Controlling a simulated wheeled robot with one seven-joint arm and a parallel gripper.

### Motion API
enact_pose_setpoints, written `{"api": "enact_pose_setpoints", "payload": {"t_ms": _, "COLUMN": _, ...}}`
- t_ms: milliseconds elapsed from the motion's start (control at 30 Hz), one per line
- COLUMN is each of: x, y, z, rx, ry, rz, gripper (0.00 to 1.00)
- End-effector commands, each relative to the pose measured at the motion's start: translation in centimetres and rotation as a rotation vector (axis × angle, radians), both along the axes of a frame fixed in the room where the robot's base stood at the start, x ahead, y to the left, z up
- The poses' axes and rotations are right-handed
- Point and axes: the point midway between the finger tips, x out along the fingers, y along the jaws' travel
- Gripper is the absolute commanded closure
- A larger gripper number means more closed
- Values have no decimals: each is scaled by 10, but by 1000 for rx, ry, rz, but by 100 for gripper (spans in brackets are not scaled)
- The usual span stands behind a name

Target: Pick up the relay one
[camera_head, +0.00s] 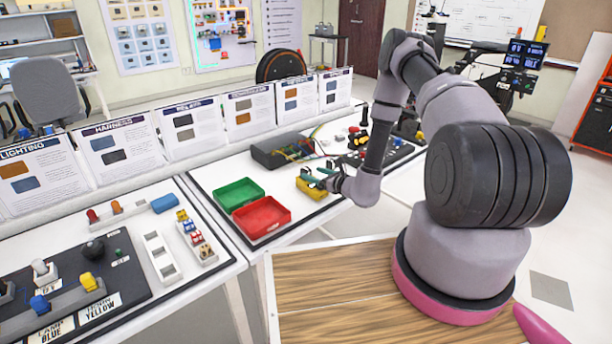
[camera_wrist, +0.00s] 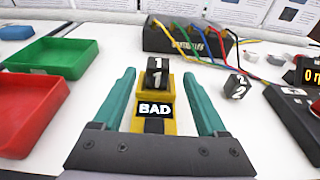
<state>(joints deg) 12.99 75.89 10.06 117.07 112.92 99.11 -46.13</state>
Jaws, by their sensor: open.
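Relay one is a small black cube marked 1 (camera_wrist: 157,72). In the wrist view it sits at the far part of a yellow tester (camera_wrist: 142,126) whose black label reads BAD. My gripper (camera_wrist: 159,80) is open, its two teal fingers on either side of the tester and relay, with visible gaps. A second black cube marked 2 (camera_wrist: 238,87) stands on the white table to the right.
A green bin (camera_wrist: 50,57) and a red bin (camera_wrist: 30,100) are left of my gripper. A dark box with coloured wires (camera_wrist: 185,40) lies behind the relay. A black device with a lit display (camera_wrist: 300,105) is at right. White table is bare between them.

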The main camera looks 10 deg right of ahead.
Motion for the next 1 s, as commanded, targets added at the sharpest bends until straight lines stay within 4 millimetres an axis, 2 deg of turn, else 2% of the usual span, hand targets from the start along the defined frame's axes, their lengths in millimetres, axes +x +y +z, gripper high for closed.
{"api": "enact_pose_setpoints", "payload": {"t_ms": 300, "x": 36, "y": 24, "z": -6, "rx": -1, "ry": -3, "rz": 2, "gripper": 25}}
{"api": "enact_pose_setpoints", "payload": {"t_ms": 567, "x": 40, "y": 26, "z": -7, "rx": -1, "ry": -2, "rz": 1, "gripper": 25}}
{"api": "enact_pose_setpoints", "payload": {"t_ms": 600, "x": 40, "y": 26, "z": -7, "rx": -1, "ry": -2, "rz": 1, "gripper": 29}}
{"api": "enact_pose_setpoints", "payload": {"t_ms": 667, "x": 40, "y": 26, "z": -7, "rx": -1, "ry": -2, "rz": 1, "gripper": 52}}
{"api": "enact_pose_setpoints", "payload": {"t_ms": 700, "x": 40, "y": 26, "z": -7, "rx": -1, "ry": -2, "rz": 1, "gripper": 67}}
{"api": "enact_pose_setpoints", "payload": {"t_ms": 800, "x": 40, "y": 26, "z": -7, "rx": -1, "ry": -2, "rz": 1, "gripper": 100}}
{"api": "enact_pose_setpoints", "payload": {"t_ms": 1000, "x": 40, "y": 26, "z": -6, "rx": -1, "ry": -2, "rz": 1, "gripper": 100}}
